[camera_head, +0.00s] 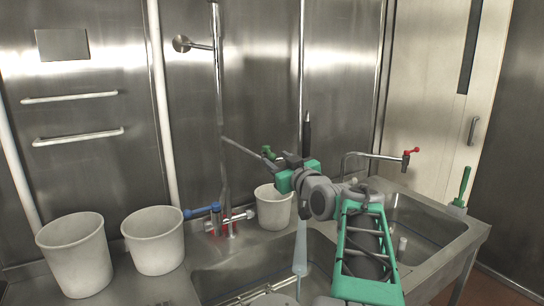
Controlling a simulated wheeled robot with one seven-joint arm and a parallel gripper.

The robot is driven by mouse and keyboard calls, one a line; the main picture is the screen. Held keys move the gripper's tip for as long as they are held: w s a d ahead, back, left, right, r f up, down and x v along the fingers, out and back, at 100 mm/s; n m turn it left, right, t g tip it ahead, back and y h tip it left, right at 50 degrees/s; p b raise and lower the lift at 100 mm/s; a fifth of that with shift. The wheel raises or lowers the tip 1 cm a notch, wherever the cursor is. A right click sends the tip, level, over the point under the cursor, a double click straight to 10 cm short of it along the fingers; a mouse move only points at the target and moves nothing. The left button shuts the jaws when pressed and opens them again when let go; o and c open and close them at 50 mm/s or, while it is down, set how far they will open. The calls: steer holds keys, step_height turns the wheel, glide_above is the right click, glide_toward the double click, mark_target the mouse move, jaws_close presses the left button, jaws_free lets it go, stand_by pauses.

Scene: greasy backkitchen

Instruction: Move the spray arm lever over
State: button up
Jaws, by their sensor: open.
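A thin grey spray arm (240,149) reaches right from the upright pipe above the sink. A small green lever (267,152) shows near its far end, just left of my gripper. My gripper (284,163) is open, with its dark fingers close to the green lever. I cannot tell whether they touch it or stand around it. The gripper body and wrist hide part of the arm's end. A blue lever (202,210) sits on the tap body at the foot of the upright pipe, well left of and below my gripper.
White buckets stand on the steel counter: two at left (75,258) (154,245), one behind the sink (272,210). A red-handled tap (408,155) reaches over the right basin (425,222). A pale blue bar (300,248) hangs over the left basin, below my wrist.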

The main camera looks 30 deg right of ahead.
mark_target(274, 158)
steer(key=w, duration=0.4)
steer(key=shift+d+p, duration=0.35)
jaws_close()
stand_by(1.0)
